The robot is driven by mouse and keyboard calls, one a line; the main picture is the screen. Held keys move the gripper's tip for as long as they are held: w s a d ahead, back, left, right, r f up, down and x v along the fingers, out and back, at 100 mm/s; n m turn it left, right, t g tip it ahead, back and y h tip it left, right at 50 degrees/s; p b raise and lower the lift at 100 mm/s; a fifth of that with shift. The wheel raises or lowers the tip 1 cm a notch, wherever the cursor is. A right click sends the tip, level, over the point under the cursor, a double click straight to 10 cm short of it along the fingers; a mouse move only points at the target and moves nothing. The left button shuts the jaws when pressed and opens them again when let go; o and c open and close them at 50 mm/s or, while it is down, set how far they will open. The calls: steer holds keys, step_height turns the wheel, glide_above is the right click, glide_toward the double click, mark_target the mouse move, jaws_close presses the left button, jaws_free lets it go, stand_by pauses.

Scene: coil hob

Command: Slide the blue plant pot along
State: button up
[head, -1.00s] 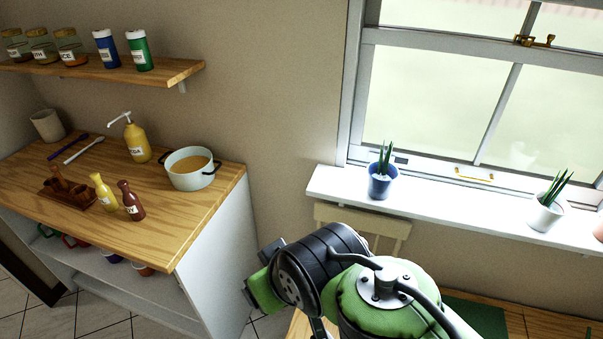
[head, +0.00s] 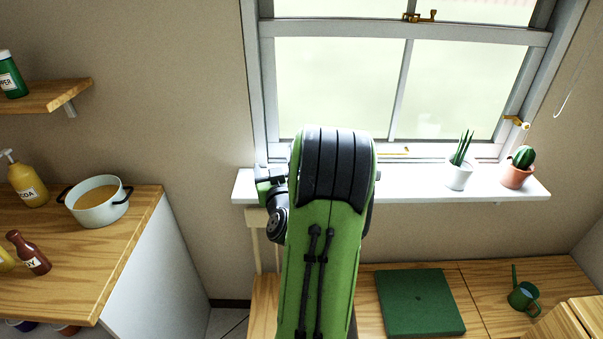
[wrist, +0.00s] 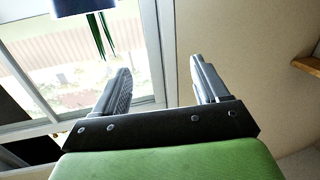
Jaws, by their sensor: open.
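The blue plant pot (wrist: 84,5) shows at the top edge of the wrist view, which looks upside down, with its dark green leaves (wrist: 100,36) pointing down the picture. My gripper (wrist: 160,68) is open in the wrist view, its two fingers apart with nothing between them. The pot is off to the left of the fingers and apart from them in that picture. In the head view my green and black arm stands in front of the left part of the white windowsill (head: 400,190) and hides the blue pot. The fingers are not clear there.
On the sill to the right stand a white pot (head: 458,178) with spiky leaves and a terracotta pot (head: 516,178) with a cactus. The window (head: 350,85) is behind. A green board (head: 420,303) and watering can (head: 523,297) are on the lower wooden top.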

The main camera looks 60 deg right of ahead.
steer(key=s+d+f+m+g+h, duration=0.1)
steer(key=s+d+m+g+h, duration=0.1)
steer(key=s, duration=0.4)
steer(key=shift+s+d+f+m+g+h, duration=0.15)
steer(key=shift+d+m+g+h, duration=0.3)
steer(key=shift+d, duration=0.75)
steer(key=p+x, duration=1.2)
steer(key=x, duration=0.2)
steer(key=shift+d, duration=0.3)
steer(key=shift+w+d, duration=0.4)
steer(key=shift+d, duration=0.05)
